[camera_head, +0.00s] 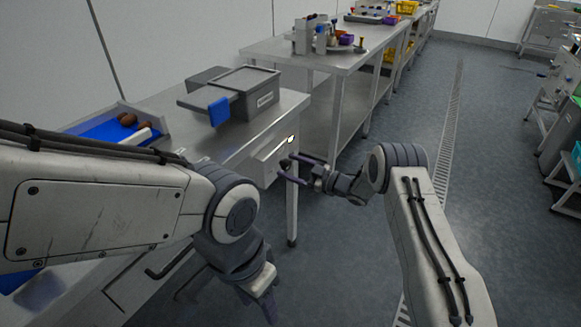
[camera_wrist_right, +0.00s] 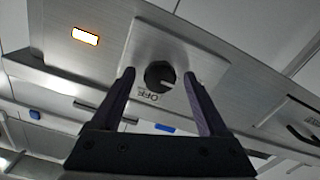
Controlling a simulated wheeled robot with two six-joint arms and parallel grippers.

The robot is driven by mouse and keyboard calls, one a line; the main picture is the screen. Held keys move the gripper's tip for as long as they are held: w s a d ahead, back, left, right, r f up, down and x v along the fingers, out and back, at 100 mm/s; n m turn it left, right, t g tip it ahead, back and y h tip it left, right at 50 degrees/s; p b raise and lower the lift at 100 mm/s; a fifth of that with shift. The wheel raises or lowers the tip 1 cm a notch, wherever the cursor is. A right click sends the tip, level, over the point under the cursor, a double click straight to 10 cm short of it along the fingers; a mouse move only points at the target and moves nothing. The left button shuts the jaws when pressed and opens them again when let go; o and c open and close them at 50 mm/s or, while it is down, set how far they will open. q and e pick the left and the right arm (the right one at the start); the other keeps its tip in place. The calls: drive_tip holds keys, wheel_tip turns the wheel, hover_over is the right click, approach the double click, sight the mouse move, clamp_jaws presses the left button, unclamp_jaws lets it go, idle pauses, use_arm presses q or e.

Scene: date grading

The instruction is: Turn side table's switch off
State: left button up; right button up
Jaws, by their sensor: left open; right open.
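The side table (camera_head: 234,138) is a steel table at the left of the head view, with a switch box (camera_head: 270,158) on its end. In the right wrist view the switch is a round black knob (camera_wrist_right: 153,73) on a steel plate (camera_wrist_right: 190,50), with "OFF" lettering beside it. An orange-white lamp (camera_wrist_right: 85,36) is lit near it; the lamp also glows in the head view (camera_head: 291,139). My right gripper (camera_head: 286,170) faces the box, open, its fingers on either side of the knob; contact cannot be told. My left gripper (camera_head: 262,291) hangs low, away from the switch.
A grey lidded box (camera_head: 255,92) and a blue tray (camera_head: 100,130) with brown things stand on the table. A second steel table (camera_head: 345,62) with tools stands behind. The floor (camera_head: 490,190) at the right is clear, with a drain grate running along it.

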drive_tip(key=shift+w+a, duration=0.1)
drive_tip(key=shift+a, duration=0.05)
clamp_jaws()
